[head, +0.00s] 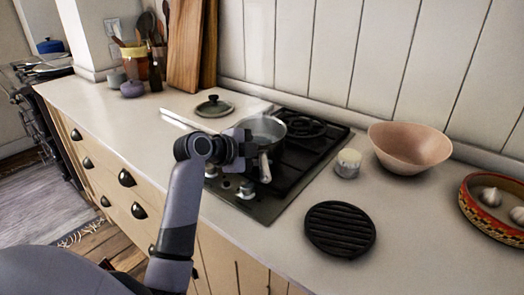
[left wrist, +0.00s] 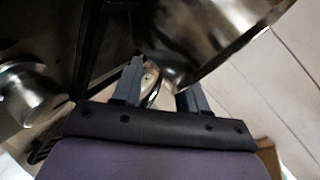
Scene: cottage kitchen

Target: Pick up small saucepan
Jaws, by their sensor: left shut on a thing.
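The small saucepan (head: 268,128) is a shiny metal pan with its handle pointing toward me, at the left part of the black hob (head: 300,165). My left gripper (head: 249,150) is at the handle side of the pan. In the left wrist view, the gripper's two fingers (left wrist: 162,84) are shut on the handle close to the pan wall, and the saucepan (left wrist: 215,35) fills the top. I cannot tell whether its base touches the hob. My right gripper is out of view.
A lid (head: 213,107) lies behind and left of the hob. To the right stand a small jar (head: 347,163), a pink bowl (head: 410,146), a black ridged trivet (head: 340,229) and a patterned bowl with garlic (head: 492,222). Utensils and cutting boards (head: 190,45) stand at the back left.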

